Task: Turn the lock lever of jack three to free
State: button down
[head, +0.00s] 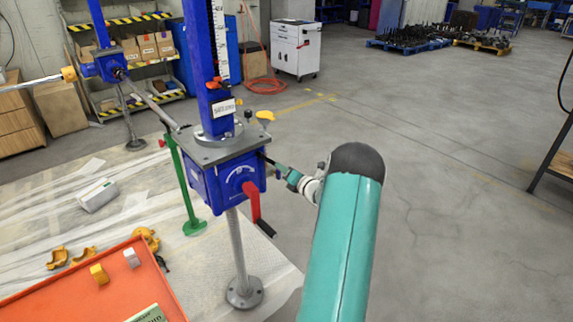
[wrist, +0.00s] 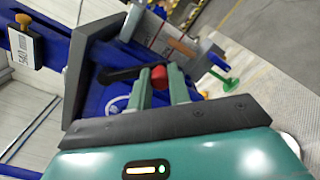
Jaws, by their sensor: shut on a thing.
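The near blue jack's housing (head: 215,182) stands on a grey tube. Its label plate (head: 223,107) is too small to read surely as jack three. My gripper (head: 274,165) reaches its right side from the right. In the wrist view, my gripper (wrist: 160,88) is shut with its two green fingers on either side of the red end (wrist: 159,74) of a black lever (wrist: 122,74). This lever, seemingly the lock lever, lies against the blue face beside a white round marking (wrist: 118,104). In the head view the gripped part is mostly hidden.
A red crank-like arm (head: 252,200) with a black grip hangs on the housing's front face. A bar (head: 152,104) links this jack to another blue jack (head: 104,64) behind left. An orange tray (head: 60,295) lies front left.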

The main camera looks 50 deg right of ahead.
jog(key=w+a+f+m, duration=0.1)
jog(key=a+f+m, duration=0.1)
jog(key=a+m, duration=0.4)
jog(key=shift+f+m, duration=0.4)
jog(key=shift+m, duration=1.1)
jog(key=shift+w, duration=0.1)
jog(key=c, duration=1.4)
grip_release()
jog(key=shift+a, duration=0.1)
jog(key=shift+o, duration=0.5)
jog(key=shift+r, duration=0.1)
jog(key=v, duration=1.3)
jog(key=shift+s, duration=0.35)
